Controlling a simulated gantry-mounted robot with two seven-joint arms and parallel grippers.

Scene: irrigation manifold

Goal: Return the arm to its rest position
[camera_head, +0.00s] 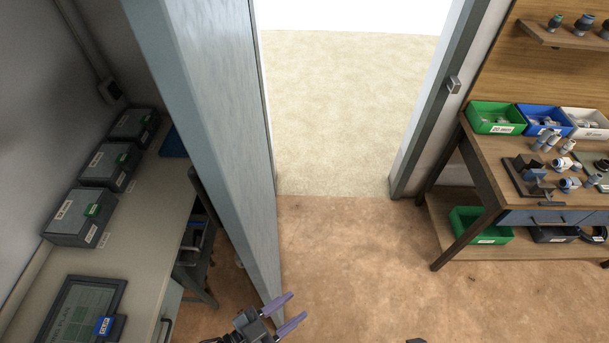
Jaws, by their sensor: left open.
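My left gripper (290,313) shows at the bottom middle of the head view, its two purple-grey fingers spread apart with nothing between them. It is over the brown floor, just right of the lower edge of the grey-blue door (215,110). I cannot tell whether it touches the door. My right gripper cannot be made out. A small dark piece shows at the bottom edge, right of the left gripper, and I cannot tell what it is.
A workbench (490,165) with a green bin (496,117), a blue bin (543,119) and fittings stands at right. The doorway and middle floor (340,240) are clear.

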